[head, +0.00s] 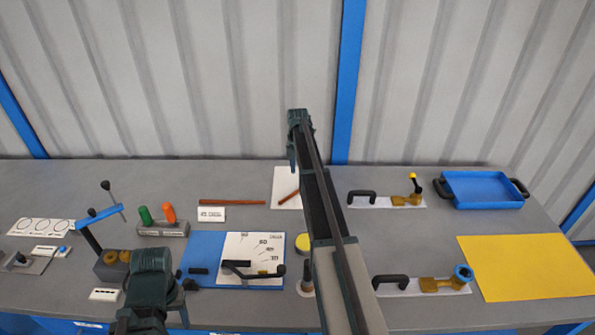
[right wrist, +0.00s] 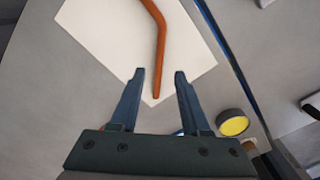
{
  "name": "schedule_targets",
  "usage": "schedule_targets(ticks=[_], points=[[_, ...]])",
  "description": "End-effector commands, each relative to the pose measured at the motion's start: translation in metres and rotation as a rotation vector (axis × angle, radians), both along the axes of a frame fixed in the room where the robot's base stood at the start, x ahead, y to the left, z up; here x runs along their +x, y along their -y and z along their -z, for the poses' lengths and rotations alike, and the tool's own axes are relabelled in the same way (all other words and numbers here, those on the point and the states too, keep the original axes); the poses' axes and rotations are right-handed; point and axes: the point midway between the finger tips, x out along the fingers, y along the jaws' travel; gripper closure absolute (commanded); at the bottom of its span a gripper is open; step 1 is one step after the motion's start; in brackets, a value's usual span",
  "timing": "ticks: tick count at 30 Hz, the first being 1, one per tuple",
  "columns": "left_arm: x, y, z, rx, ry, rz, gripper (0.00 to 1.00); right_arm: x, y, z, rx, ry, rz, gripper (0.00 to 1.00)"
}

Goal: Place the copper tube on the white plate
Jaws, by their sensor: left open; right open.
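The white plate (head: 283,178) lies flat on the grey table, left of my right arm; the arm hides part of it in the head view. The orange-brown copper tube (head: 288,196) lies over the plate. In the right wrist view the tube (right wrist: 159,45) is bent and lies across the plate (right wrist: 105,35), its near end close to a plate corner. My right gripper (head: 293,165) is open above the plate. In the right wrist view its fingertips (right wrist: 159,73) are on either side of the tube's near end, apart from it. My left gripper (head: 184,298) is open at the front left, away from the tube.
A reddish-brown bar (head: 232,202) lies left of the plate, near a small label (head: 211,214). A blue board (head: 203,250) and a yellow-topped round object (head: 303,242) are in front. A blue tray (head: 482,188) and yellow mat (head: 525,267) are at right.

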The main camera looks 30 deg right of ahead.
Motion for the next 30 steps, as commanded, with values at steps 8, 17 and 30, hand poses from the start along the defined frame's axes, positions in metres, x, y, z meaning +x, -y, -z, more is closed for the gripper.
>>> schedule_targets(ticks=[8, 17, 30], points=[[0.0, 0.0, -0.038, 0.0, 0.0, 0.001, 0.42, 0.0, 0.0, -0.038, 0.0, 0.0, 0.0, 0.54], [0.0, 0.0, -0.038, 0.0, 0.0, 0.001, 0.42, 0.0, 0.0, -0.038, 0.0, 0.0, 0.0, 0.54], [0.0, 0.0, -0.038, 0.0, 0.0, 0.001, 0.42, -0.081, -0.197, -0.039, -0.029, -0.018, 0.423, 0.54]])
